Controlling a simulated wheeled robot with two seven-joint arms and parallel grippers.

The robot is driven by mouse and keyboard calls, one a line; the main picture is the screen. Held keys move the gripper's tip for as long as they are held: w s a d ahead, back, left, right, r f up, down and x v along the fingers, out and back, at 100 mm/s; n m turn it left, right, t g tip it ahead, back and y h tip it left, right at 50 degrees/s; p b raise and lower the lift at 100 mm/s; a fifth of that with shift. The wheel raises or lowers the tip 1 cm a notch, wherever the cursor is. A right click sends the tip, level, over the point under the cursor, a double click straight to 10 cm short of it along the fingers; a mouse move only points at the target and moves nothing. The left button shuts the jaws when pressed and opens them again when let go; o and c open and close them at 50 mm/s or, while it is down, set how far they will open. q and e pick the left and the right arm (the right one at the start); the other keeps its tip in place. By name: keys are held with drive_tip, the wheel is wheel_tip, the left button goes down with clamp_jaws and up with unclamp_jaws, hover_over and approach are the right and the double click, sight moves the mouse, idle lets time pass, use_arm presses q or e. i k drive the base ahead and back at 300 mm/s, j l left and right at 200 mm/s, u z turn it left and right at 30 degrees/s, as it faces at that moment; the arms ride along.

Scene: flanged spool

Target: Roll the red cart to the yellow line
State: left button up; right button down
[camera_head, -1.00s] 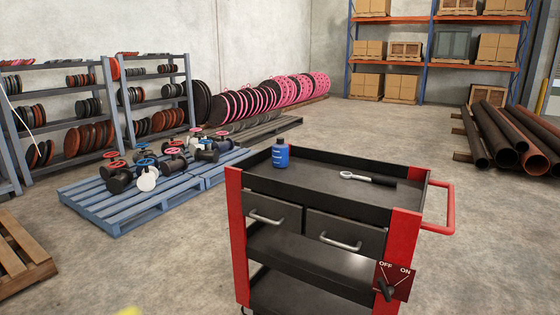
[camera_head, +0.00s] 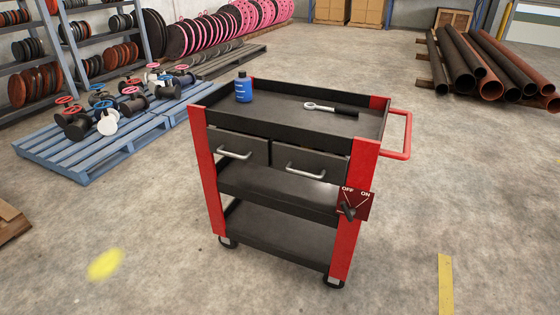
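The red cart (camera_head: 346,230) stands upright on the concrete floor in the middle of the head view. It has red corner posts, black shelves, two drawers and small casters. Its red push handle (camera_head: 408,140) sticks out on the right side. A yellow line (camera_head: 445,285) is painted on the floor at the lower right, apart from the cart. A blurred yellow spot (camera_head: 105,264) lies on the floor at the lower left. Neither of my grippers shows.
A blue pallet (camera_head: 95,155) with valves stands left, pipes (camera_head: 455,62) lie back right. Floor right of the cart is clear.

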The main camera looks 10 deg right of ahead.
sight(300, 220)
drive_tip(key=i+l, duration=0.2)
drive_tip(key=l, duration=0.2)
drive_tip(key=i+l+u, duration=0.1)
drive_tip(key=l, duration=0.25)
drive_tip(key=i+l, duration=0.2)
drive_tip(key=l, duration=0.2)
drive_tip(key=i+l+u, duration=0.15)
drive_tip(key=l, duration=0.25)
drive_tip(key=i+l, duration=0.15)
drive_tip(key=l, duration=0.25)
drive_tip(key=i+l+u, duration=0.1)
drive_tip(key=l, duration=0.3)
drive_tip(key=i+l, duration=0.2)
drive_tip(key=l, duration=0.25)
drive_tip(key=i+l+u, duration=0.1)
drive_tip(key=l, duration=0.3)
